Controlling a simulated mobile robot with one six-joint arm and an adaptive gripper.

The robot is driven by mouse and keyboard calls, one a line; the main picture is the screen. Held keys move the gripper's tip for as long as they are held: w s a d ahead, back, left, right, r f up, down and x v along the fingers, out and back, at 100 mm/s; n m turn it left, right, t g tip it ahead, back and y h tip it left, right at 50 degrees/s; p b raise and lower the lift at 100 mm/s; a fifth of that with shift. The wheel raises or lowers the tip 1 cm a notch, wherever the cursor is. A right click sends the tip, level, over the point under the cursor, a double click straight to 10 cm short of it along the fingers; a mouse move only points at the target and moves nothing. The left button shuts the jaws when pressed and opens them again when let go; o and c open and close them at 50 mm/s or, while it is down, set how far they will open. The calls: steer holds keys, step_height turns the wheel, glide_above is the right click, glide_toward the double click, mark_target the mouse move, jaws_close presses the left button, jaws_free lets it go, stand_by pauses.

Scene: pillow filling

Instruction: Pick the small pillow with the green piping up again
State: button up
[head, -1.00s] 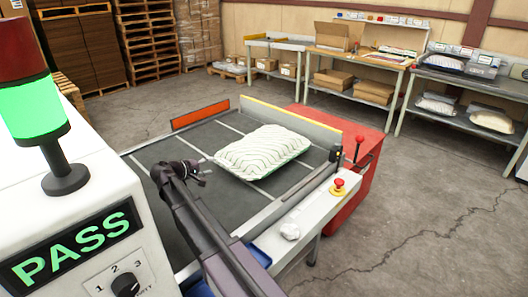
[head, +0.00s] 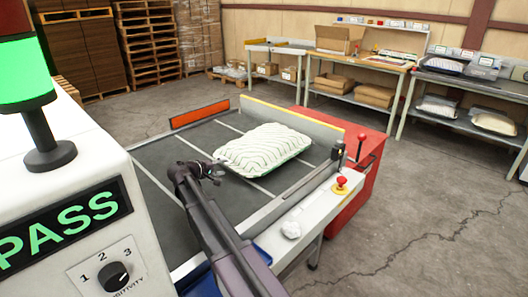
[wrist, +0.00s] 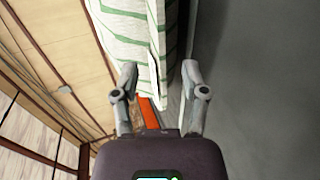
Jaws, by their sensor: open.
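A white pillow with wavy green stripes and pale green piping (head: 263,150) lies flat on the dark grey bed of the table (head: 178,152). My gripper (head: 219,171) is at the pillow's near-left edge in the head view, low over the bed. In the wrist view the pillow (wrist: 135,35) is straight ahead, its edge seen side-on. The two fingers of my gripper (wrist: 159,76) are apart, with the pillow's edge lying in line with the gap between them. Whether either finger touches the pillow is not clear.
An orange guard (head: 199,114) and a yellow rail (head: 290,118) border the bed's far side. A red cabinet (head: 372,152) with a lever stands at right. A machine with a PASS sign (head: 58,228) is close at left. Workbenches stand at the back.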

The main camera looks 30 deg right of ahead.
mark_target(229, 165)
steer(key=shift+b+x, duration=0.55)
steer(key=shift+x, duration=1.4)
steer(key=shift+d, duration=0.1)
steer(key=shift+s, duration=0.1)
jaws_close()
steer(key=shift+r, duration=0.15)
step_height(229, 165, up, 15)
steer(key=g+y+p, duration=0.1)
steer(key=y+p, duration=0.2)
steer(key=p, duration=1.7)
steer(key=shift+f+y, duration=0.25)
steer(key=shift+y, duration=0.05)
